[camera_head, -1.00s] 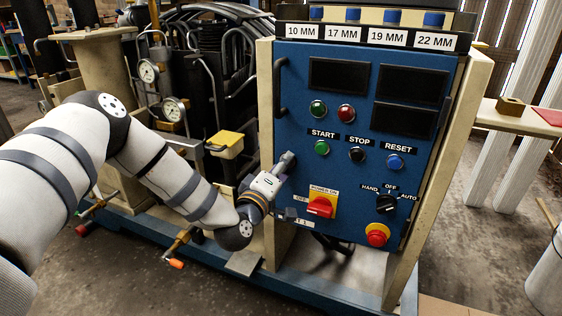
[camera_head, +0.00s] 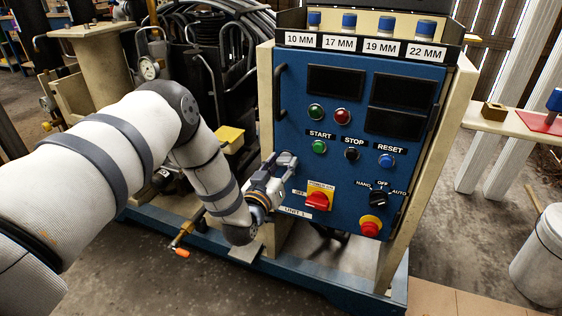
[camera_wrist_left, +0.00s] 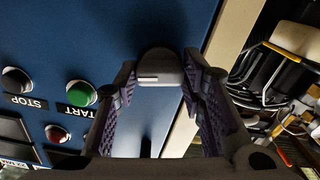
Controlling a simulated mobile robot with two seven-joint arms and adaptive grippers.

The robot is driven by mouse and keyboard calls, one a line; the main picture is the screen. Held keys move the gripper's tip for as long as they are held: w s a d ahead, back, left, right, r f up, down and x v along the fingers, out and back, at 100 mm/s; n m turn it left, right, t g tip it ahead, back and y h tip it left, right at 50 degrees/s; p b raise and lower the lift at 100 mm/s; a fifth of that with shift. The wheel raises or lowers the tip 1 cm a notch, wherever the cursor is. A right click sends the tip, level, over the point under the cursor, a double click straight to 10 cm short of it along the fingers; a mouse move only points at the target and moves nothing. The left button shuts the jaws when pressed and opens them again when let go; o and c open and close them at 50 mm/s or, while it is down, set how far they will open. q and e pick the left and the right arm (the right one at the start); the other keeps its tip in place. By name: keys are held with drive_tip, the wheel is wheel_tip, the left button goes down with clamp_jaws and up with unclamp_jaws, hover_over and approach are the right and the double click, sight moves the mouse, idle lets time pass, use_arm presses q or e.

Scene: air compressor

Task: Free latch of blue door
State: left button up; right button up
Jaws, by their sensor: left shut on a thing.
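The blue door (camera_head: 330,135) is the front panel of the cabinet and looks closed. It also shows in the left wrist view (camera_wrist_left: 130,25). The latch (camera_wrist_left: 158,66) is a grey rounded piece with a pale slot-like mark, near the door's edge. My left gripper (camera_head: 284,164) is at the door's left edge, below the black handle (camera_head: 279,92). In the left wrist view, its two fingers (camera_wrist_left: 160,72) are on either side of the latch, shut on it. In the head view the gripper largely hides the latch. My right gripper is not in view.
A red power switch (camera_head: 317,200) on a yellow plate sits just right of my left gripper. Buttons and a selector knob (camera_head: 378,197) are farther right. A yellow box (camera_head: 231,138) and hoses stand left of the cabinet. A bench (camera_head: 510,122) is at the right.

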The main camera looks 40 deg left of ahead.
use_arm(q)
drive_tip(key=shift+m+p, duration=0.35)
drive_tip(key=shift+m, duration=1.15)
drive_tip(key=o, duration=1.1)
drive_tip(key=shift+o, duration=0.2)
drive_tip(key=v, duration=1.2)
drive_tip(key=shift+f, duration=0.1)
